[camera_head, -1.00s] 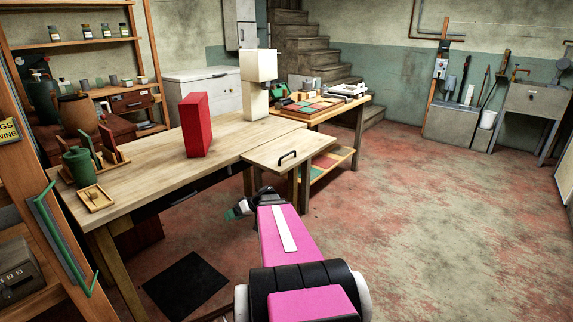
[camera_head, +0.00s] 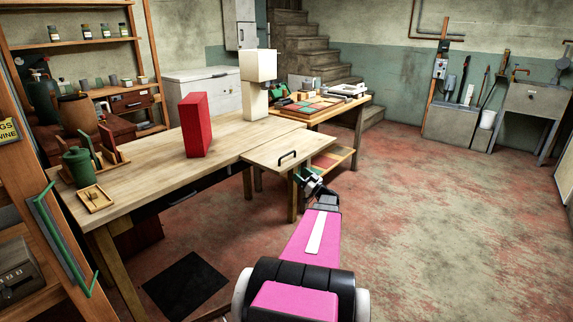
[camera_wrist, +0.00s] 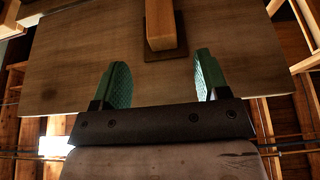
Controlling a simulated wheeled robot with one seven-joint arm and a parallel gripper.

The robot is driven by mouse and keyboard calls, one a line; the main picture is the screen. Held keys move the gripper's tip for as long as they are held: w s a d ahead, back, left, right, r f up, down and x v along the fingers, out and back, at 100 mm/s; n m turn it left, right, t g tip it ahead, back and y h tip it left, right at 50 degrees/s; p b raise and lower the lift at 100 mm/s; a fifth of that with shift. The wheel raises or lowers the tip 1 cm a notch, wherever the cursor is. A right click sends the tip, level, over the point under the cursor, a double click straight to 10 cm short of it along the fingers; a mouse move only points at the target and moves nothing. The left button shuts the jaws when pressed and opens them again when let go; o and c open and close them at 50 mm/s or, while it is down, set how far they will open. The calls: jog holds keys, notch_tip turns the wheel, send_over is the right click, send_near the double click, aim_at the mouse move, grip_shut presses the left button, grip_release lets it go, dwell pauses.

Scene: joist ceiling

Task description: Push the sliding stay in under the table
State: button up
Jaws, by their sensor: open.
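A wooden leaf (camera_head: 262,148) with a black handle (camera_head: 287,156) juts from the right side of the wooden table (camera_head: 140,170). A square wooden post (camera_head: 292,208) shows below it. My gripper (camera_head: 309,182) is just right of the leaf's front corner, beside the post. In the wrist view, looking up, its two green fingers (camera_wrist: 160,78) are apart with nothing between them. Above them is a flat board's underside (camera_wrist: 80,60), with a wooden bar (camera_wrist: 164,25) at a dark square plate. I cannot tell for sure which piece is the sliding stay.
A red block (camera_head: 195,125) and a small tray (camera_head: 95,198) are on the table. A second bench (camera_head: 318,118) with several items stands just behind the leaf. A black mat (camera_head: 186,285) lies on the floor. The floor to the right is clear.

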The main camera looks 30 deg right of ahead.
jog(key=x, duration=0.9)
jog(key=shift+w+a+r, duration=0.1)
jog(key=shift+w+a, duration=0.05)
jog(key=shift+w, duration=0.2)
grip_shut()
jog(key=w+a, duration=0.1)
jog(key=w, duration=0.3)
jog(key=w+a, duration=0.2)
jog(key=w, duration=0.2)
jog(key=w+a, duration=0.1)
jog(key=w, duration=0.3)
jog(key=shift+w+a, duration=0.15)
jog(key=shift+a, duration=0.05)
grip_release()
